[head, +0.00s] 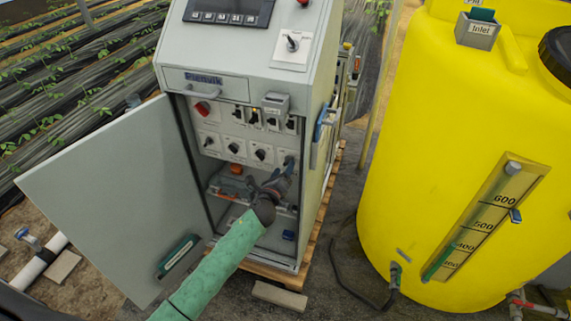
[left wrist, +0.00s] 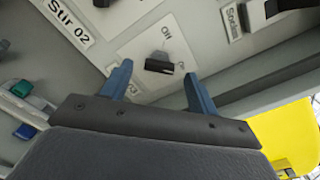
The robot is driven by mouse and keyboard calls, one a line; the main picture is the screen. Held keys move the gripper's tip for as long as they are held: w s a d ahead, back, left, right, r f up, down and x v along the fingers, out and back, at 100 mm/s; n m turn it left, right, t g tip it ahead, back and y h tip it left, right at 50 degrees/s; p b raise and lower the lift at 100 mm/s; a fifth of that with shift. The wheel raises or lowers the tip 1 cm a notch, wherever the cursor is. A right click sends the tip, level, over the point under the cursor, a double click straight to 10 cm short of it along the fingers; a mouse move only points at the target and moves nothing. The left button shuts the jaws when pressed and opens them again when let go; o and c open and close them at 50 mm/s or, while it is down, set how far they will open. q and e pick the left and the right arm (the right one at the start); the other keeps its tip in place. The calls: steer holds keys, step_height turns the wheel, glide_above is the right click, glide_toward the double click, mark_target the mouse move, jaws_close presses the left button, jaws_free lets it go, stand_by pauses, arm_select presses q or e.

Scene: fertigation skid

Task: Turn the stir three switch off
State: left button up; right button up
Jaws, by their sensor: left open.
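In the head view the knob (head: 289,160) is rightmost in the lower switch row. My left gripper (left wrist: 158,72) is open, with blue fingers on either side; contact is not clear. In the head view it (head: 279,174) reaches into the cabinet. My right gripper is not seen.
The grey cabinet's door (head: 105,190) stands open to the left of my left arm. Other rotary switches (head: 260,154) are close by on the panel. The cabinet's right side wall (head: 316,170) is near the gripper. A yellow tank (head: 430,130) stands at the right.

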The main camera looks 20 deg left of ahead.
mark_target(286, 163)
arm_select(q)
steer(key=shift+w, duration=1.5)
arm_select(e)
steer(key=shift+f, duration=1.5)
arm_select(q)
steer(key=c, duration=1)
